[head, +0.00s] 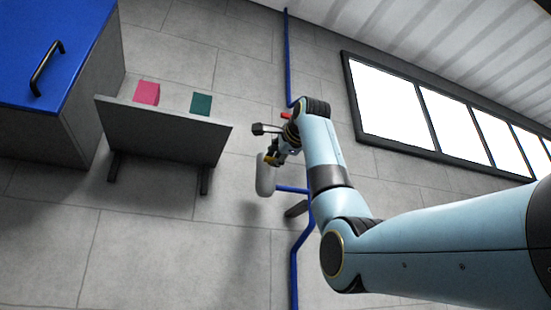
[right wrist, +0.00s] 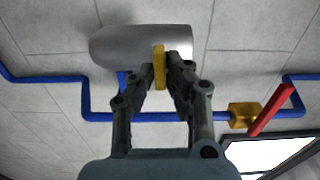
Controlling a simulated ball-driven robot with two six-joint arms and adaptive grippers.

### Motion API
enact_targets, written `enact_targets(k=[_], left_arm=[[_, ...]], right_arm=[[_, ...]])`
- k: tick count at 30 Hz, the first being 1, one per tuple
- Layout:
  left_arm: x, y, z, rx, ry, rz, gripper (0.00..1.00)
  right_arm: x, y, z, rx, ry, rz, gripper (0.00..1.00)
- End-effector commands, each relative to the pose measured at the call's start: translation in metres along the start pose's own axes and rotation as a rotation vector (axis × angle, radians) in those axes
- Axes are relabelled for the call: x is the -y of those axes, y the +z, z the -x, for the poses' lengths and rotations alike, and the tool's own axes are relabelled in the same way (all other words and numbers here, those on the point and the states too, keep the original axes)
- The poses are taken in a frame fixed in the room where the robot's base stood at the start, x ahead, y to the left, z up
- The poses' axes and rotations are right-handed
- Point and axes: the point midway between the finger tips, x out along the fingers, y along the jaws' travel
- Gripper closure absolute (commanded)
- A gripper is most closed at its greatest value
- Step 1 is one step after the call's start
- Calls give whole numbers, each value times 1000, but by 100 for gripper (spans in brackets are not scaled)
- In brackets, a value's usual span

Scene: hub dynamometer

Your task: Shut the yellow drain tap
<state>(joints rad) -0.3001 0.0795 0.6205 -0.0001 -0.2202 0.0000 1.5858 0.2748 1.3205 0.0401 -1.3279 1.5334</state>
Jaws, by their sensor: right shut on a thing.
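The yellow drain tap (right wrist: 159,66) shows in the right wrist view as a narrow upright yellow lever against a grey cylinder (right wrist: 120,45). My right gripper (right wrist: 160,78) is shut on the yellow lever, with one finger on each side of it. In the head view, my right gripper (head: 272,155) is at the top of the grey cylinder (head: 265,180), and my arm and gripper hide much of that spot. The tap's lower part and outlet cannot be made out. My left gripper is in no view.
A blue pipe (right wrist: 98,117) runs along the wall near the cylinder. A brass valve (right wrist: 242,114) with a red handle (right wrist: 271,111) sits on it to the right. A grey shelf (head: 165,134) holds a pink block (head: 147,93) and a green block (head: 201,104).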

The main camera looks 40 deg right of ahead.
Motion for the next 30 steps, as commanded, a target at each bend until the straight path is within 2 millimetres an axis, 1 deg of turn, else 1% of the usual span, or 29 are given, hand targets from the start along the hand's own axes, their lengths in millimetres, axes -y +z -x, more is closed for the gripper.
enact_targets(k=[1, 2, 3, 6, 7, 14, 17, 20, 27, 30], left_arm=[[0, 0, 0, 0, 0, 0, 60], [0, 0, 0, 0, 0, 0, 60], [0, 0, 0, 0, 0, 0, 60], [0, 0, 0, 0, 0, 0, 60], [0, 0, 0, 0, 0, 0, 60], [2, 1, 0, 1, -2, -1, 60], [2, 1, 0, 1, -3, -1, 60], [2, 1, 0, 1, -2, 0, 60], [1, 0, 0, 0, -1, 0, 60], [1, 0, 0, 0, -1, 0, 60]], right_arm=[[-2, 0, -1, -1, 6, 1, 100], [-2, 0, -1, -1, 6, 1, 85], [-2, 0, -1, -1, 6, 1, 80], [-2, 0, -1, -1, 4, 1, 67], [-2, 0, -1, -1, 4, 1, 65], [-1, 0, 0, 0, 2, 1, 65], [0, 0, 5, 0, -1, 1, 65], [0, 0, 18, -1, -2, 1, 65], [0, 0, 72, -1, -2, 2, 65], [-1, 0, 92, -1, 0, 2, 65]])
